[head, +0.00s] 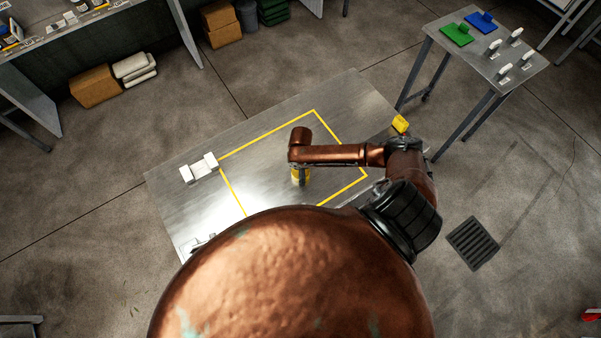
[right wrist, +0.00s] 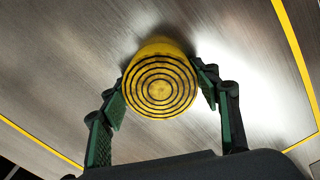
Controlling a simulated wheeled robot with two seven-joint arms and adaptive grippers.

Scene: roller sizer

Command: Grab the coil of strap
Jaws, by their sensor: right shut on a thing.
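The coil of strap (right wrist: 160,84) is a yellow roll with dark concentric rings on the end facing the camera. It sits between the two green-padded fingers of my right gripper (right wrist: 164,92), which is shut on it, one finger on each side. In the head view a bit of yellow, seemingly the coil (head: 300,176), shows just below my copper right wrist, inside the yellow outline on the metal table. My arm hides most of the right gripper there. I cannot tell whether the coil touches the table. My left gripper is not in view.
The metal table (head: 172,205) bears a yellow taped outline (head: 268,132), a white block-like part (head: 199,167) at left and a yellow block (head: 400,123) at its right corner. A side table (head: 470,62) holds green, blue and white pieces. A floor grate (head: 472,243) lies at right.

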